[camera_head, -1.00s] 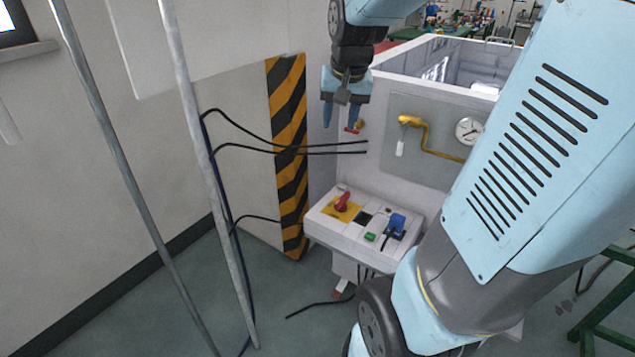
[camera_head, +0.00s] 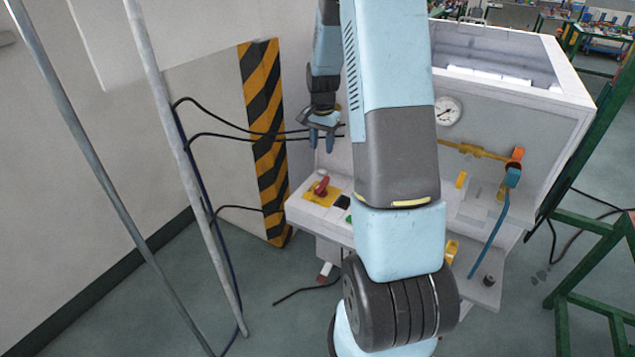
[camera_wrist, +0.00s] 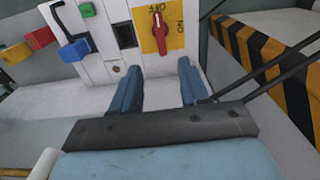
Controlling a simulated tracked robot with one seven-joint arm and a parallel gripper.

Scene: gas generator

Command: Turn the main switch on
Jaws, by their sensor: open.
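The main switch is a red rotary handle (camera_head: 322,186) on a yellow plate (camera_head: 331,197), on the sloped white control panel (camera_head: 303,212). In the wrist view the red handle (camera_wrist: 159,35) is near the top centre, and its yellow plate (camera_wrist: 174,46) carries "OFF" and "ON" lettering. The handle lies nearer the "OFF" text, pointing along it. My gripper (camera_head: 322,146) is above and behind the panel, pointing down. In the wrist view my gripper (camera_wrist: 160,75) is open, with its two blue fingers apart and nothing between them. The handle shows beyond the fingertips, not touched.
A black rocker (camera_wrist: 125,36), a green button (camera_wrist: 87,10) and a blue handle (camera_wrist: 75,49) sit beside the switch. Black cables (camera_head: 222,138) run in front of the striped post (camera_head: 262,140). Metal poles (camera_head: 185,170) stand at left.

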